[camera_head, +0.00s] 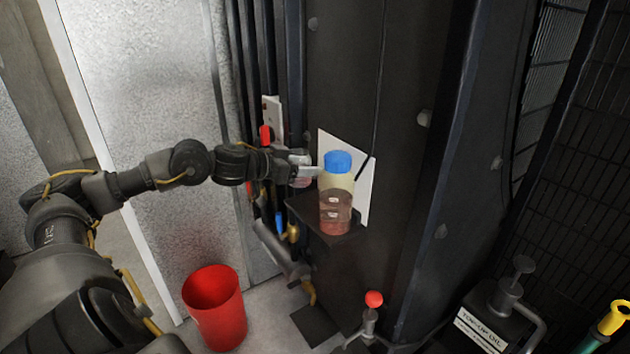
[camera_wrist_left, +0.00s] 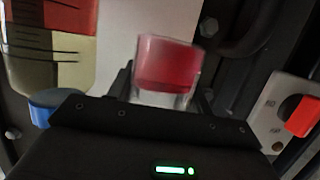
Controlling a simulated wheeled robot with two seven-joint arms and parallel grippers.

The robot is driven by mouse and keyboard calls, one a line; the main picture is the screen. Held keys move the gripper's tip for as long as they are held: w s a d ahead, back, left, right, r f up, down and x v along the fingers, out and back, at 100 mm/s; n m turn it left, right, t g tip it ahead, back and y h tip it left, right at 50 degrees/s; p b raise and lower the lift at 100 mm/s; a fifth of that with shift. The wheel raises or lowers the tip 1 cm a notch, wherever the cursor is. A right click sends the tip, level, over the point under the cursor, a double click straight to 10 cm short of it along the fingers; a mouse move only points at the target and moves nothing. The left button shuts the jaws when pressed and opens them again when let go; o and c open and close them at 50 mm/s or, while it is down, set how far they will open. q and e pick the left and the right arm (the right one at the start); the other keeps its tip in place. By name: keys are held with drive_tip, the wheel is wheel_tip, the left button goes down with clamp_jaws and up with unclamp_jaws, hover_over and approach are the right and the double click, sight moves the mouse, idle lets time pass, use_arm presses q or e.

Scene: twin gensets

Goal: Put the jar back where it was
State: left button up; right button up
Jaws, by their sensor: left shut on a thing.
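A small clear jar with red liquid in its lower part (camera_wrist_left: 166,68) is between the fingers of my left gripper (camera_head: 304,164). The gripper is shut on it. The left wrist view looks upside down, so the red part shows at the top there. In the head view the jar (camera_head: 301,182) is mostly hidden behind the gripper, just left of a taller blue-capped bottle. It is at the left side of a small black shelf (camera_head: 320,238). I cannot tell whether the jar touches the shelf. My right gripper is not in view.
The blue-capped bottle (camera_head: 337,178) stands on the shelf, close to my left fingers, before a white panel (camera_head: 366,192). Red- and blue-handled tools hang to the left. A red bucket (camera_head: 214,308) and a red ball knob (camera_head: 373,299) are below. A top-up oil can (camera_head: 485,325) is lower right.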

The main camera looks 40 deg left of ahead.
use_arm(q)
drive_tip(key=shift+w+d+r+p, duration=0.1)
drive_tip(key=shift+w+r+p, duration=0.2)
drive_tip(key=shift+w+p, duration=0.4)
drive_tip(key=f, duration=0.2)
drive_tip(key=w+f, duration=0.1)
drive_tip(key=shift+d+f+p, duration=0.3)
drive_tip(key=shift+p, duration=0.05)
drive_tip(key=shift+w+f+p, duration=0.1)
drive_tip(key=shift+f+p, duration=0.35)
drive_tip(key=shift+f, duration=1.1)
drive_tip(key=shift+w+f+p, duration=0.1)
drive_tip(key=shift+p, duration=0.25)
drive_tip(key=shift+f, duration=0.25)
drive_tip(key=shift+w+f, duration=0.1)
drive_tip(key=shift+d+f, duration=0.1)
